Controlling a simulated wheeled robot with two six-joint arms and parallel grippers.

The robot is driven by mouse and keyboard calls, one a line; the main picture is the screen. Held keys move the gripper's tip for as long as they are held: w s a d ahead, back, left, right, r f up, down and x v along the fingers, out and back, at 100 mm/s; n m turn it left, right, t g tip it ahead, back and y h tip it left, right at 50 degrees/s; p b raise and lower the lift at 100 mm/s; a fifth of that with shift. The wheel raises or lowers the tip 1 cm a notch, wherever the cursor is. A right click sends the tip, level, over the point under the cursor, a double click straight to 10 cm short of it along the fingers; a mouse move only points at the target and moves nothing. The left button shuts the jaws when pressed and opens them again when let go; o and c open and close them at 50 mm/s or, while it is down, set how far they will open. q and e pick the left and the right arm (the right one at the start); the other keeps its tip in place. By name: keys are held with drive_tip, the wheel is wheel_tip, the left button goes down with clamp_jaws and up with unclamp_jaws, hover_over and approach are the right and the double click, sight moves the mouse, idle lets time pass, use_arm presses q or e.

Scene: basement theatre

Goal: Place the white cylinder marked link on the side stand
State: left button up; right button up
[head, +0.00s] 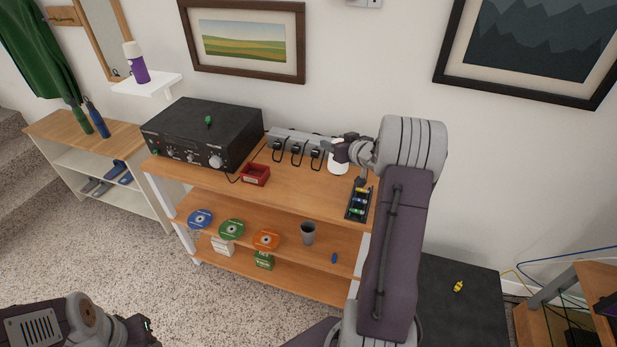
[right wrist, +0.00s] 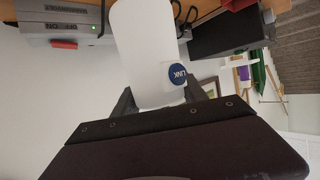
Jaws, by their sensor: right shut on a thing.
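The white cylinder (head: 338,164) is at the back right of the wooden shelf unit's top, beside the power strip. In the right wrist view the white cylinder (right wrist: 145,45) shows a round blue mark reading LINK. My right gripper (head: 351,150) is shut on it, with one finger on each side in the right wrist view (right wrist: 160,98). I cannot tell whether its base touches the top. A low dark stand (head: 435,275), which looks like the side stand, is right of the shelf unit, partly hidden by my right arm. My left gripper (head: 147,326) is low at the left; its jaws are unclear.
The shelf unit's top (head: 300,188) holds a black amplifier (head: 205,130), a power strip (head: 290,142) with black plugs, a red tray (head: 255,174) and a black battery tray (head: 358,203). A small yellow object (head: 458,286) lies on the dark stand; the surface around it is bare.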

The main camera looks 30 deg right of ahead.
drive_tip(key=w+a+f+b, duration=0.1)
drive_tip(key=w+a+f, duration=0.1)
drive_tip(key=f, duration=0.1)
drive_tip(key=w+a+f+b, duration=0.1)
drive_tip(key=w+a+f, duration=0.1)
drive_tip(key=a+f, duration=0.1)
drive_tip(key=w+a+f+b, duration=0.2)
drive_tip(key=a+f, duration=0.1)
drive_tip(key=f, duration=0.2)
drive_tip(key=shift+w+a+f, duration=0.1)
drive_tip(key=shift+w+a, duration=0.15)
drive_tip(key=shift+w, duration=0.1)
drive_tip(key=o, duration=1.5)
drive_tip(key=shift+f, duration=0.1)
